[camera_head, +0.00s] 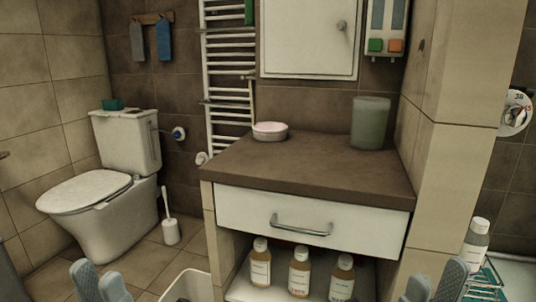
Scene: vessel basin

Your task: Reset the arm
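My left gripper (99,274) shows at the bottom left edge, its two grey fingers apart with nothing between them. My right gripper (434,280) shows at the bottom right edge, its fingers also apart and empty. Only the finger ends are in view; the rest of both arms is below the frame. Both grippers are in front of the vanity cabinet (310,215), one to each side, and neither is seen touching anything.
A dark counter (320,165) bears a pink-topped round tin (270,131) and a green-grey cylinder (371,123). Several brown bottles (299,270) stand below the drawer. A white bin (172,278) is at lower left. A pale bottle (475,245) is by a teal rack (487,277) at right.

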